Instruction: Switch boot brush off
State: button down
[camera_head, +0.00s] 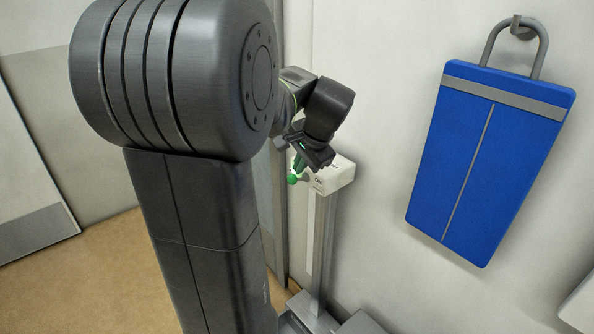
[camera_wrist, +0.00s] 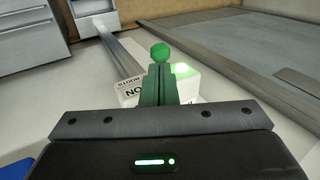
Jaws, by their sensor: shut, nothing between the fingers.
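The boot brush switch is a white box (camera_head: 334,175) on top of a grey post (camera_head: 321,245), and the box also shows in the wrist view (camera_wrist: 187,84). It bears black lettering, including "ON". The fingers hide part of the box and any lever below the knob.
The wall stands close behind the post. Grey metal parts (camera_head: 310,310) lie at the post's foot. Tan floor (camera_head: 90,275) is open at the left.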

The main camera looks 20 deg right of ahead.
aim_at(291, 181)
jog(key=shift+x, duration=1.45)
jog(key=shift+s+a+f+h+b, duration=0.1)
jog(key=shift+a+f+h+b, duration=0.25)
jog(key=shift+b, duration=0.3)
jog(key=f+h+b, duration=0.1)
jog(key=b, duration=0.1)
jog(key=a+t+h+b, duration=0.1)
jog(key=b, duration=0.1)
jog(key=shift+s+f+n, duration=0.2)
jog(key=shift+f+n, duration=0.15)
jog(key=shift+n, duration=0.05)
jog(key=h+b, duration=0.1)
jog(key=b, duration=0.2)
jog(key=a+f+t+h+b, duration=0.1)
jog(key=b, duration=0.2)
jog(key=shift+s+f+n, duration=0.15)
jog(key=shift+f+n, duration=0.15)
jog(key=shift+r+p, duration=0.55)
jog(key=shift+r, duration=0.2)
